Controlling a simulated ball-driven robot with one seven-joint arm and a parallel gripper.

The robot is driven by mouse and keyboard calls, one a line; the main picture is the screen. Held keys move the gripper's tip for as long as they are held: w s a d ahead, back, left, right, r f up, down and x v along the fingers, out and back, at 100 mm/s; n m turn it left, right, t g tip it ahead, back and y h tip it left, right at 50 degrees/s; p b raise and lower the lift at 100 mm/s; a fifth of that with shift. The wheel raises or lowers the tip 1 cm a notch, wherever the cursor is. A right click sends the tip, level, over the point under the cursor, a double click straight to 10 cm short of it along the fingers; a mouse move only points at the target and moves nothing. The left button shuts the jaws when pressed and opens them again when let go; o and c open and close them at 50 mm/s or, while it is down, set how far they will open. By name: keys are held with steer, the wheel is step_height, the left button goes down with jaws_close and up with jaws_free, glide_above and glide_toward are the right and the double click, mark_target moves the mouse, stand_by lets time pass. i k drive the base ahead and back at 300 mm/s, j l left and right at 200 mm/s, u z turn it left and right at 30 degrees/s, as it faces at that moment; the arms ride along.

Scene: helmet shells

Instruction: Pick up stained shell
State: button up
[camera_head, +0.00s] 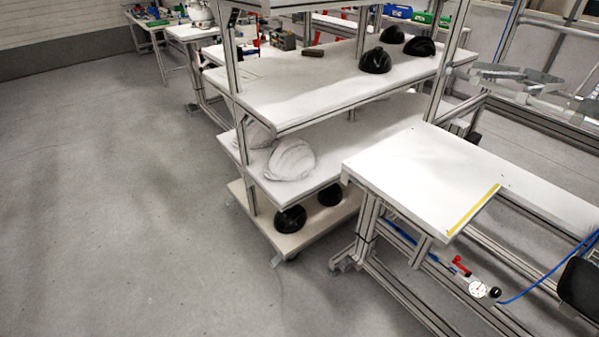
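Two white helmet shells lie on the middle shelf of a rack. The front white shell (291,160) shows faint grey streaks, and the other white shell (252,134) is partly hidden behind a rack post. Black shells stand on the top shelf: one black shell in front (375,61), one at the right (420,46) and one behind (392,35). On the bottom shelf are a black shell (290,220) and another black shell (330,195). I cannot tell for sure which shell is stained. My gripper is not in view.
The rack's top shelf (290,97) overhangs the middle shelf, and a metal post (236,85) stands at its front left corner. A white workbench (420,175) with a yellow edge strip stands close at right. The grey floor (120,190) at left is clear.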

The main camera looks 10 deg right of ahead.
mark_target(293, 159)
steer(key=i+j, duration=0.25)
steer(key=i, duration=0.35)
steer(key=i+j+u, duration=0.1)
steer(key=i+j, duration=0.2)
steer(key=i, duration=0.25)
steer(key=i+j, duration=0.25)
steer(key=i, duration=0.35)
steer(key=i+j+u, duration=0.1)
steer(key=i, duration=0.5)
steer(key=i+j, duration=0.3)
steer(key=i, duration=0.25)
steer(key=i+j, duration=0.2)
steer(key=i, duration=0.4)
steer(key=u, duration=0.05)
